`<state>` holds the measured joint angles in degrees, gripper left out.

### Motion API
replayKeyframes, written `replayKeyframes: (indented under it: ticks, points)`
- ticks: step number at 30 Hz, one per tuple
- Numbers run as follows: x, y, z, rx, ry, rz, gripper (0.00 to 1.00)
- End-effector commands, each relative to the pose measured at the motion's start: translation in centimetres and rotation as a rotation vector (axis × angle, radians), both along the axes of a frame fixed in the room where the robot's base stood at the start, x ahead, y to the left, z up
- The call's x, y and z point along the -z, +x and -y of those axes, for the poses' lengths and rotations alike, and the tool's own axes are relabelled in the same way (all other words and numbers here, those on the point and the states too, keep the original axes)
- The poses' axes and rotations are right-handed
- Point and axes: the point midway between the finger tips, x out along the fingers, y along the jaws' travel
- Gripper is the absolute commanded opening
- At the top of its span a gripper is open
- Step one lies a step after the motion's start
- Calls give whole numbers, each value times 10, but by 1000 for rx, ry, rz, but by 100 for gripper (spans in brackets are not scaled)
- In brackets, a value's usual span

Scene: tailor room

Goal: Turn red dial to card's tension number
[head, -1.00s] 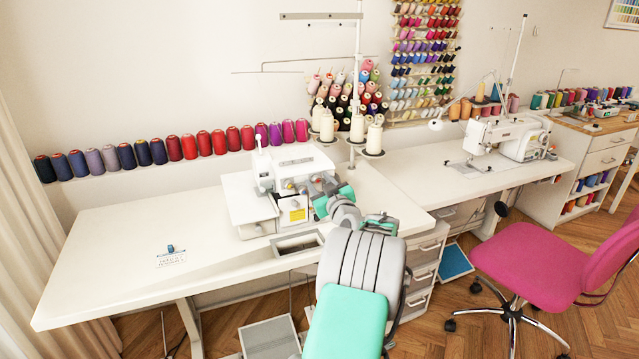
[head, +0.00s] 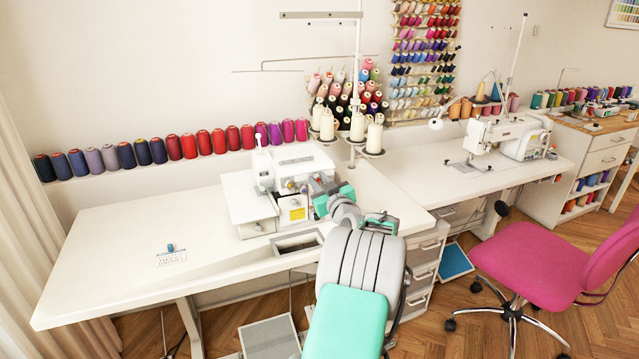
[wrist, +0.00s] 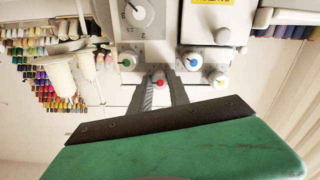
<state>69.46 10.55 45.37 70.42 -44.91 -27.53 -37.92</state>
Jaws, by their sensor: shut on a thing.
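The white overlock machine (head: 291,183) stands on the table in the head view, with my arm reaching to its front right. In the wrist view, my gripper (wrist: 160,84) is shut on the red dial (wrist: 159,83), with a dark finger on each side of it. The red dial's number marks are too small to read. The card (head: 171,257) lies on the table at the left in the head view, with a small blue thing standing at its top edge. Its writing is too small to read.
A larger dial with a black pointer (wrist: 137,12) is on the machine's face near my gripper. Cream thread cones (head: 357,127) stand behind the machine. The left part of the table is mostly clear. A pink chair (head: 540,262) stands at the right.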

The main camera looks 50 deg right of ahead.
Motion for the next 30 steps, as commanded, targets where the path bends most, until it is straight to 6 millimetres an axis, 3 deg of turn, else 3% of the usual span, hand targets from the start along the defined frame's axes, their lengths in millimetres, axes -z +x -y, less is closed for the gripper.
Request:
replayKeyframes:
  ticks: [18, 30]
  points:
    - [2, 0, 0, 1, 313, 186, 0]
    - [0, 0, 0, 0, 407, 242, 0]
